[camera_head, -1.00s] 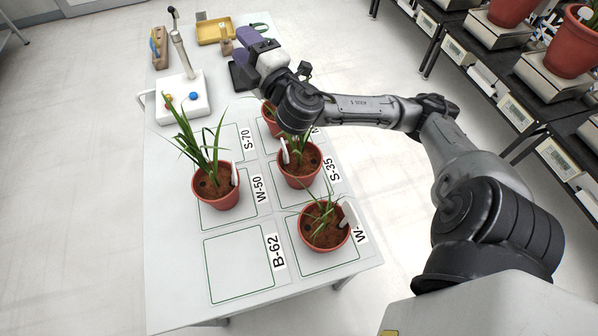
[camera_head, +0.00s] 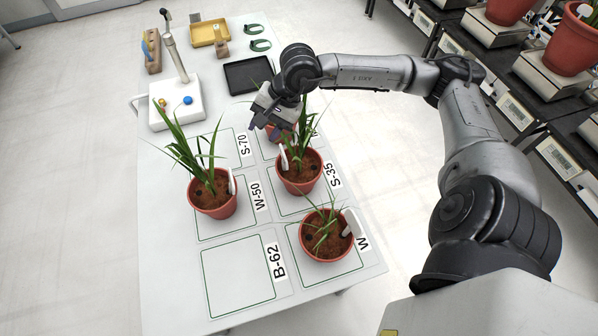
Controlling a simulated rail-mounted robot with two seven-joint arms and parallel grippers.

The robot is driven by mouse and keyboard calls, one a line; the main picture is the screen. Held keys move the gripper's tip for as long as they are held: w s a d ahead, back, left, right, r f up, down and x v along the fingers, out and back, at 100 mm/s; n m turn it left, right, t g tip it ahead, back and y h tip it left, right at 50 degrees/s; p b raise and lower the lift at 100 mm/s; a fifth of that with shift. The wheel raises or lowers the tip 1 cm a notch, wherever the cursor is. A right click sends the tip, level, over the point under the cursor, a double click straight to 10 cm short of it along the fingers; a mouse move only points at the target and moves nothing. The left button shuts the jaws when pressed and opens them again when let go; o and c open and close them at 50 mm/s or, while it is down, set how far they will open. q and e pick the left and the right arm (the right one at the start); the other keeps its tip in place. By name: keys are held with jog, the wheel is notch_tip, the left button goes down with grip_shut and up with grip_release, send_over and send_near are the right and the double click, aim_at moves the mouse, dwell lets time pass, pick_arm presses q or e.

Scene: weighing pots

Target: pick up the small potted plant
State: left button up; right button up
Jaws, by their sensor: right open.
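Several plants in terracotta pots stand on the white table. The far pot (camera_head: 287,135) is mostly hidden by my right gripper and looks smaller than the others. A larger potted plant (camera_head: 298,180) stands in front of it by the S-35 label. Another potted plant (camera_head: 212,203) stands at left by W-50, and a low-leaved one (camera_head: 325,245) stands at the front right. My right gripper (camera_head: 262,124) is open, its fingers pointing down beside or above the far pot; contact cannot be told. My left gripper is out of view.
The B-62 square (camera_head: 238,278) and the S-70 square are bare. A white tap unit (camera_head: 177,108), a black tray (camera_head: 248,76) and a yellow tray (camera_head: 209,34) stand farther back. Leaves of the neighbouring plant rise close to my right gripper.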

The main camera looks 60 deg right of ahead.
aim_at(299, 156)
jog(key=s+d+f+n+g+h, duration=0.2)
jog(key=s+d+n+g+h, duration=0.2)
jog(key=s+d+n, duration=0.15)
jog(key=shift+n, duration=0.35)
jog(key=f, duration=0.6)
jog(key=f+b, duration=0.1)
jog(key=f, duration=0.2)
jog(key=shift+s+f, duration=0.1)
jog(key=shift+s, duration=0.15)
notch_tip(299, 156, down, 5)
jog(key=shift+d+r, duration=0.1)
jog(key=shift+r, duration=0.1)
jog(key=shift+w+f, duration=0.1)
jog(key=shift+f, duration=0.1)
grip_shut()
